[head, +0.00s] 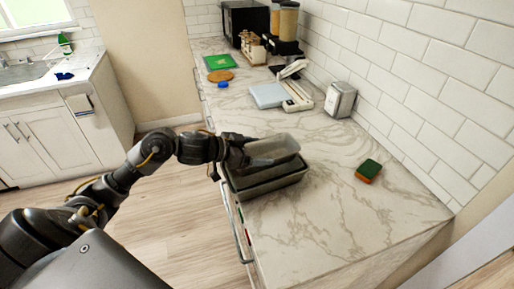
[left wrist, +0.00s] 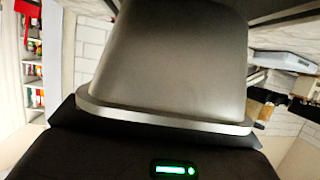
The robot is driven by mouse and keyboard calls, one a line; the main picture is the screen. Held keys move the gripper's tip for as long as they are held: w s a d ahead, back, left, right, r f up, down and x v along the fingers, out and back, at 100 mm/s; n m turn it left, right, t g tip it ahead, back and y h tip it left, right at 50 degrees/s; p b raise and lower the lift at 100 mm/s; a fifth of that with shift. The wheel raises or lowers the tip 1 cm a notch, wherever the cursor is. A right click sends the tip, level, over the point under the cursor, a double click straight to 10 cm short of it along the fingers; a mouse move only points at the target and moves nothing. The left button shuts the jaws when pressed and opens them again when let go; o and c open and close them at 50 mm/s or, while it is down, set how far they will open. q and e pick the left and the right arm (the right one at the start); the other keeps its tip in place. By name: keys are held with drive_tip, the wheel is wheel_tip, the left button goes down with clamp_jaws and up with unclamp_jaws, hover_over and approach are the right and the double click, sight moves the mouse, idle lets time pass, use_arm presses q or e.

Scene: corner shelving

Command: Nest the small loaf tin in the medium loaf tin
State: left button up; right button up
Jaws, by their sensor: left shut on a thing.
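The small loaf tin (head: 273,148) is light grey metal. My left gripper (head: 241,153) is shut on its left end. In the left wrist view the small tin (left wrist: 175,60) fills the upper middle, with its rim (left wrist: 165,125) towards the gripper body. The medium loaf tin (head: 270,184), darker grey, stands on the counter directly below the small tin. The small tin overlaps its opening in the head view; I cannot tell how far it is inside or whether they touch. The medium tin's inside is mostly hidden. My right gripper is not in view.
The marble counter (head: 345,215) is clear in front and to the right of the tins. A green and orange sponge (head: 368,171) lies to the right. Behind are a scale (head: 270,96), a napkin dispenser (head: 340,100) and a blue cap (head: 222,84). The tiled wall bounds the right.

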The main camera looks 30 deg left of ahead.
use_arm(q)
drive_tip(key=shift+f, duration=0.75)
drive_tip(key=shift+f+b, duration=0.75)
drive_tip(key=shift+f, duration=0.45)
drive_tip(key=o, duration=1.1)
drive_tip(key=shift+f, duration=0.1)
drive_tip(key=shift+r+p, duration=0.7)
drive_tip(key=shift+p, duration=0.05)
drive_tip(key=shift+r+p, duration=2.85)
drive_tip(key=shift+p, duration=0.6)
